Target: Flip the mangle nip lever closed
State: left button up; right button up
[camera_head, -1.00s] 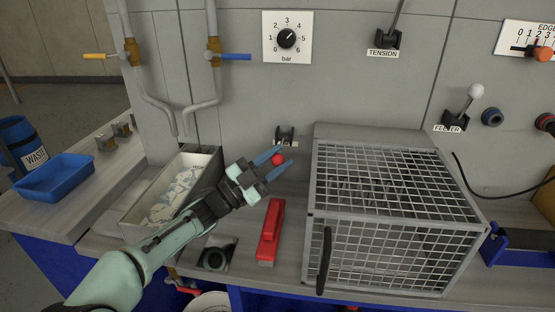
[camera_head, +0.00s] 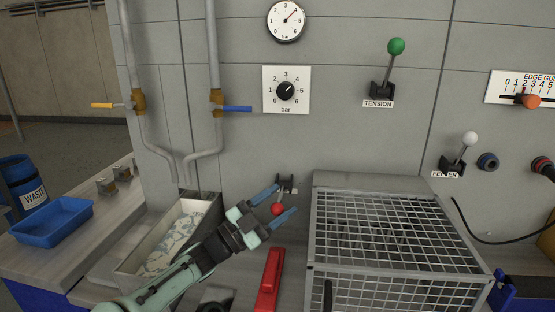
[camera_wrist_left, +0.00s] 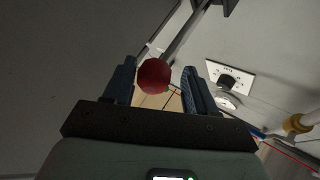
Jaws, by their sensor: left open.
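The mangle nip lever, with a red ball knob (camera_head: 277,210) and a dark wall bracket (camera_head: 286,184), hangs down from the wall behind the bench. In the left wrist view its red knob (camera_wrist_left: 154,76) sits between the fingertips, with the grey lever rod (camera_wrist_left: 184,36) running up to the right. My left gripper (camera_head: 280,201) is open, its two blue fingers on either side of the knob. The knob appears nearer the left finger in the wrist view; contact cannot be told. My right gripper is not in view.
A wire mesh cage (camera_head: 395,235) stands right of the lever. A red bar-shaped object (camera_head: 269,279) lies on the bench below it. A grey trough (camera_head: 140,262) is at left. The tension lever (camera_head: 392,65) and bar dial (camera_head: 286,90) are on the wall above.

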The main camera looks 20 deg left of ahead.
pick_arm(q)
notch_tip(320, 180, up, 5)
jog(key=shift+s+f+p, duration=0.1)
jog(key=shift+p, duration=0.6)
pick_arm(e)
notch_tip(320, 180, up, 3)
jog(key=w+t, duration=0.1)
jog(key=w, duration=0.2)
pick_arm(q)
notch_tip(320, 180, up, 13)
jog(key=p, duration=0.6)
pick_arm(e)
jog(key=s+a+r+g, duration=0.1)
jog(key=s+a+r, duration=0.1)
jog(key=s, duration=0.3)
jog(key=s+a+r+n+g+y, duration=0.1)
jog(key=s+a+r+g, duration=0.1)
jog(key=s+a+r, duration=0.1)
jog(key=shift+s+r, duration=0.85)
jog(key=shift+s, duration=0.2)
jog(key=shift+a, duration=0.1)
